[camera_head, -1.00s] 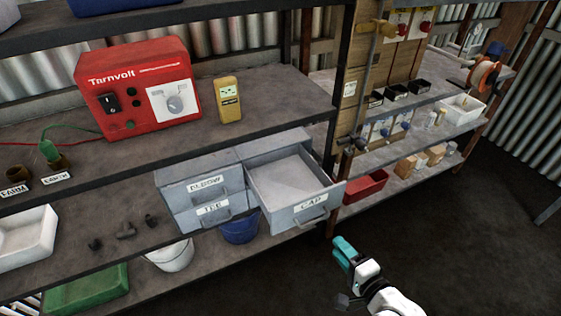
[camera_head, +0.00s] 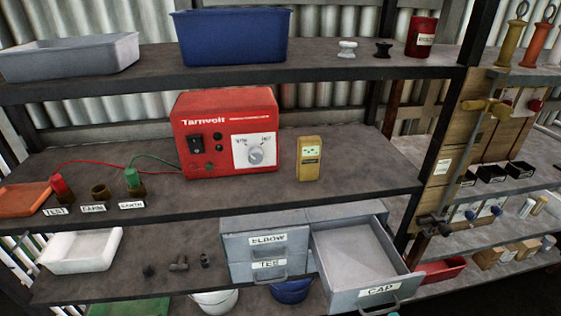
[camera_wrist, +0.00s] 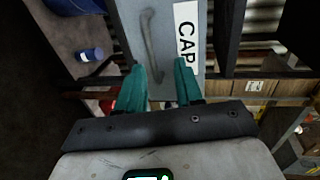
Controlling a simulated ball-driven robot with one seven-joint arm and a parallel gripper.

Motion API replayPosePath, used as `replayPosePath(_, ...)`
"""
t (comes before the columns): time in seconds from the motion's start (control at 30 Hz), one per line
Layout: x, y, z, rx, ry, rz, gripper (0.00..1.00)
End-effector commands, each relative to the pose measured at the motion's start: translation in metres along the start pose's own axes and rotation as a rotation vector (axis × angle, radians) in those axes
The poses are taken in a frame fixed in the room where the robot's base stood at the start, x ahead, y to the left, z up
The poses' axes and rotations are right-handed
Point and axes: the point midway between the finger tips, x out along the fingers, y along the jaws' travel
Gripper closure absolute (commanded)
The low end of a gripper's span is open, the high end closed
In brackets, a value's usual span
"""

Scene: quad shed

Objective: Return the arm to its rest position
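Only a sliver of teal shows at the bottom edge there, below the drawer; the rest of my arm is out of frame.
The grey drawer unit (camera_head: 265,240) stands on the lower shelf, beside a dark upright post (camera_head: 437,135). Above are a red Tarnvolt box (camera_head: 225,135) and a yellow meter (camera_head: 309,160). A white bucket (camera_head: 213,301) and blue bucket (camera_head: 291,291) sit below.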

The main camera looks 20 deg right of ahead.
Motion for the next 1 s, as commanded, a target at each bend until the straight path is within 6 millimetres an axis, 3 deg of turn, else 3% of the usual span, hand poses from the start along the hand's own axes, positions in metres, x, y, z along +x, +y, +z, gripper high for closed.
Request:
replayPosePath(0.37,0.006,0.004,0.031,-0.192,-0.130,0.111,0.64)
replayPosePath(0.67,0.001,0.013,0.067,-0.494,-0.326,0.270,0.64)
replayPosePath(0.83,-0.016,0.021,0.088,-0.791,-0.517,0.412,0.64)
replayPosePath(1.0,-0.048,0.027,0.093,-1.122,-0.745,0.582,0.64)
